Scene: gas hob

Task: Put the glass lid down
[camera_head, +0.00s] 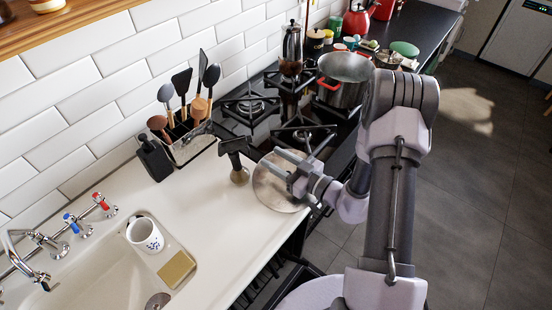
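A round greyish disc (270,196), which looks like the glass lid, is at the front edge of the counter beside the hob. I cannot tell whether it rests on the counter or is held just above it. My gripper (277,160) reaches over the disc from the right, its two pale fingers pointing left with a gap between them. The fingers and palm cover part of the disc and any knob, so I cannot tell whether they grip it.
A pot with red handles (343,92) stands on the hob (250,108). A dark-headed tool (236,150) stands just left of the disc. A utensil holder (192,146) is by the wall. A white mug (145,235) is at the sink.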

